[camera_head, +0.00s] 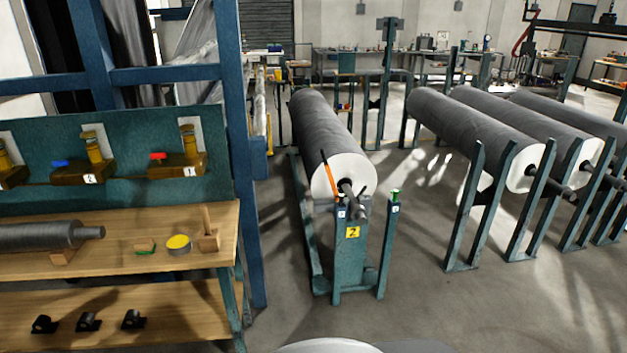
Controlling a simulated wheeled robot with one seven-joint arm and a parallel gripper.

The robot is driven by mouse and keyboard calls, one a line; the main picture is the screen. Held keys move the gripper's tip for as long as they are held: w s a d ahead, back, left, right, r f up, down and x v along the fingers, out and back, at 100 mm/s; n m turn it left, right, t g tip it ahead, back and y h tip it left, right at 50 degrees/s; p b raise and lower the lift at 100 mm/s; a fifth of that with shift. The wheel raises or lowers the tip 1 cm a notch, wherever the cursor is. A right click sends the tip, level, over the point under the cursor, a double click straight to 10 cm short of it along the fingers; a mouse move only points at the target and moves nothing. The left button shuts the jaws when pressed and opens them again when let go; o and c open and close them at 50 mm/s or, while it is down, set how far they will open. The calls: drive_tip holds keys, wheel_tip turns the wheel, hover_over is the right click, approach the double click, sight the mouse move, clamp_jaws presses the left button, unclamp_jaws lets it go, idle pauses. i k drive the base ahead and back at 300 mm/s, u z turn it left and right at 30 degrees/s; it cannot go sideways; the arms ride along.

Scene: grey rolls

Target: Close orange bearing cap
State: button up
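The orange bearing cap (330,180) shows as a thin orange piece on top of the teal bearing stand (350,250), at the front end of a grey roll (325,125). It stands raised and leans left, its lower end at the stand's top beside the dark roll shaft (348,188). The cap appears open, its upper end clear of the shaft. The stand carries a yellow label marked 2. My gripper is not in view.
A short teal post (390,245) with a green top stands right of the bearing stand. More grey rolls (475,125) rest on teal racks at right.

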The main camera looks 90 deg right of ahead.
sight(327, 166)
drive_tip(key=z, duration=3.35)
drive_tip(key=i, duration=1.65)
